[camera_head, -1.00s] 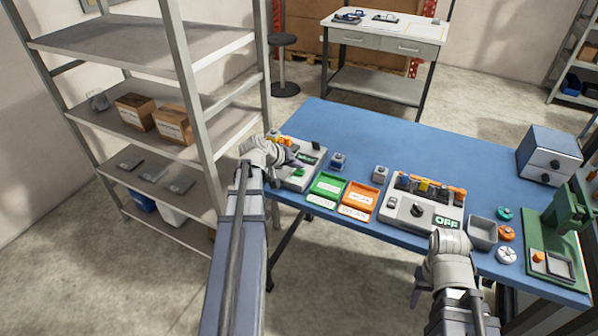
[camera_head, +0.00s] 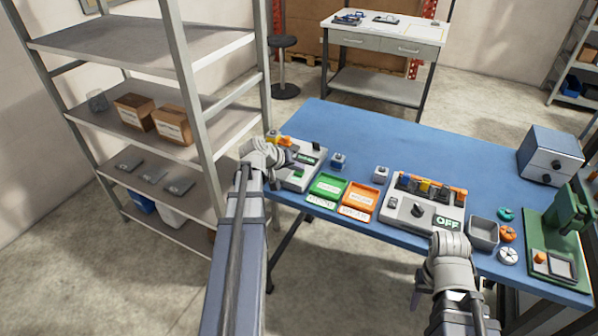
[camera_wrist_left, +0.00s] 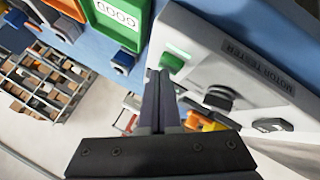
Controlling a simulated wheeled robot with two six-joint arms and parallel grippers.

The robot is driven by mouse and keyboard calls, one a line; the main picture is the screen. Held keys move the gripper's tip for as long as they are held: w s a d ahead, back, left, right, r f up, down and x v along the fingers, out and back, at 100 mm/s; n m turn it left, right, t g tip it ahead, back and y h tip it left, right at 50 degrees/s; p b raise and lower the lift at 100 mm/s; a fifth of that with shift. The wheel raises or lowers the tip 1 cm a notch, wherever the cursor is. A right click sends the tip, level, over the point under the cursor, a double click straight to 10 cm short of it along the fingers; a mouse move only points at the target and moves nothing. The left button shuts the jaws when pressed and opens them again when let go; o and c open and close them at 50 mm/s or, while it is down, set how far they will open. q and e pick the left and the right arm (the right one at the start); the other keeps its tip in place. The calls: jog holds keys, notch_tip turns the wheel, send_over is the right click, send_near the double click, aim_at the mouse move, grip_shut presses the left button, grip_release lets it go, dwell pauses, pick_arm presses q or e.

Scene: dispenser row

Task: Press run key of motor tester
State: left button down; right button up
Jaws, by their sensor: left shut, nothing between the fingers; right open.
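The motor tester (camera_head: 312,175) is a pale grey box at the left end of the blue table. In the left wrist view its panel (camera_wrist_left: 215,60) carries the words MOTOR TESTER, a green key (camera_wrist_left: 172,62) and a black knob (camera_wrist_left: 218,98). My left gripper (camera_head: 293,162) is over the tester, fingers shut and empty. In the left wrist view its fingertips (camera_wrist_left: 160,74) are right at the green key's edge; I cannot tell whether they touch it. My right gripper (camera_head: 414,297) is open, low in front of the table.
Green (camera_head: 327,188) and orange (camera_head: 360,199) trays lie right of the tester. A second grey box (camera_head: 425,210) reads OFF. A metal shelf (camera_head: 180,50) is close on the left.

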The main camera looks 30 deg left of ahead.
aim_at(297, 174)
pick_arm(q)
jog(key=shift+f, duration=0.15)
jog(key=shift+r, duration=0.2)
jog(key=shift+r+p, duration=0.85)
jog(key=shift+p, duration=0.05)
notch_tip(297, 174, up, 6)
jog(key=p, duration=0.6)
dwell(0.8)
